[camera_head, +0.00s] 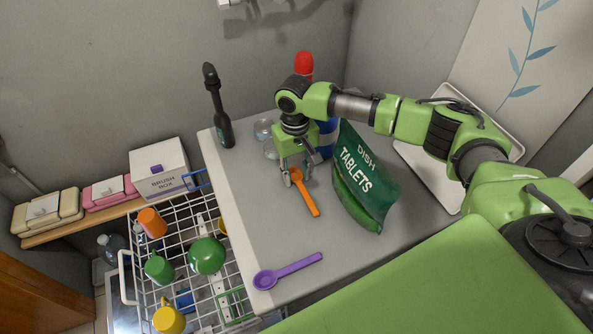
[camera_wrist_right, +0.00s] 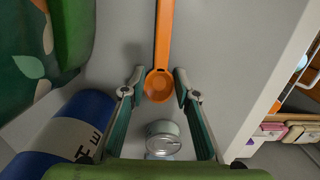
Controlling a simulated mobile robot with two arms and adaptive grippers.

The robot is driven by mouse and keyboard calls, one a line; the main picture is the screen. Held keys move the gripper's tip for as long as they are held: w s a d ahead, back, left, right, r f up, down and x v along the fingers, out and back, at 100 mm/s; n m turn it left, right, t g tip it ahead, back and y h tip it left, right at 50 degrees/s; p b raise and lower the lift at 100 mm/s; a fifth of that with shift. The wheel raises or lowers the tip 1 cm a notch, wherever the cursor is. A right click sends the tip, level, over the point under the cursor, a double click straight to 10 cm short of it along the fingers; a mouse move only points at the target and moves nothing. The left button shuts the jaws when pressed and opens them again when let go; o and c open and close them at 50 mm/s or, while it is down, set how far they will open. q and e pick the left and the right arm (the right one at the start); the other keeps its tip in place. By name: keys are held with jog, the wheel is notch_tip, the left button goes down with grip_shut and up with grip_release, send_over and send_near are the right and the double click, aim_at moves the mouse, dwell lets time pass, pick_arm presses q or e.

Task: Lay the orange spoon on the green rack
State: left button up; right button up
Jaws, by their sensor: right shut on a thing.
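The orange spoon (camera_head: 307,195) lies along the grey counter, its bowl end under my right gripper (camera_head: 297,176). In the wrist view the right gripper's fingers (camera_wrist_right: 159,83) are on both sides of the bowl of the spoon (camera_wrist_right: 164,38), shut on it; the handle points away from the gripper. I cannot tell whether the spoon is off the counter. A green-edged part, possibly the green rack (camera_head: 236,321), shows at the bottom of the white wire basket, partly hidden. My left gripper is out of view.
A green dish tablets bag (camera_head: 366,178) stands right of the spoon. A purple spoon (camera_head: 287,271) lies near the counter's front edge. A dark bottle (camera_head: 217,108) stands at the back left. The white wire basket (camera_head: 134,302) holds several cups.

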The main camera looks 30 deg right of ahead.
jog(key=shift+f, duration=0.2)
jog(key=o, duration=1)
